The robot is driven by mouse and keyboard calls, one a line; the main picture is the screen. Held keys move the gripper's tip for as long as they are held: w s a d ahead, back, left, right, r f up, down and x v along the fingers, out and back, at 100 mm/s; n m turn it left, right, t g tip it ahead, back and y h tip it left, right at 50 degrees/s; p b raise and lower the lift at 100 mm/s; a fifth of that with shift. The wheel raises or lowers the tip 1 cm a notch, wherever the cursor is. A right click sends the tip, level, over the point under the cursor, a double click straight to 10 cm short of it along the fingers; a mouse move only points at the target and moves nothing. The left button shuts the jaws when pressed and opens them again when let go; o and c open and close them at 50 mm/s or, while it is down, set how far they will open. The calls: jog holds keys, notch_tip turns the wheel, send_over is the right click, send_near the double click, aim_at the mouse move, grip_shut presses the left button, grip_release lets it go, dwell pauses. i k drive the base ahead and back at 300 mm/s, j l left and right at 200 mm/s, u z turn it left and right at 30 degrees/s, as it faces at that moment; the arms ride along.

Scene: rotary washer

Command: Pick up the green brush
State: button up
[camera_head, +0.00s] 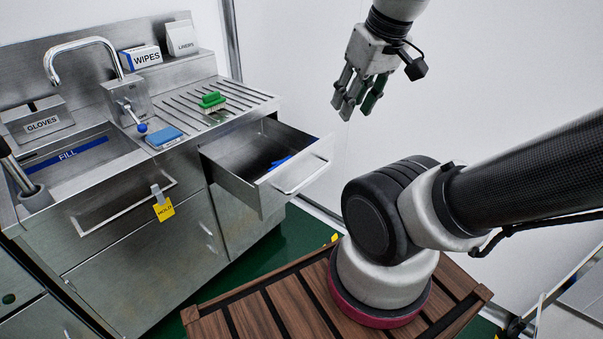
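The green brush (211,100) lies on the ribbed metal drainboard (245,96) to the right of the sink, with its green handle up and pale bristles below. My gripper (354,106) hangs in the air to the right of the brush and the open drawer, well apart from both. Its fingers point down and are spread, with nothing seen between them.
A blue sponge (164,137) lies by the sink (85,165). A tap (85,43), a WIPES box (140,57) and a LINERS box (182,38) stand behind.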

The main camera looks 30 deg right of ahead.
aim_at(213, 100)
jog(key=i+j+z, duration=0.1)
jog(key=i, duration=0.8)
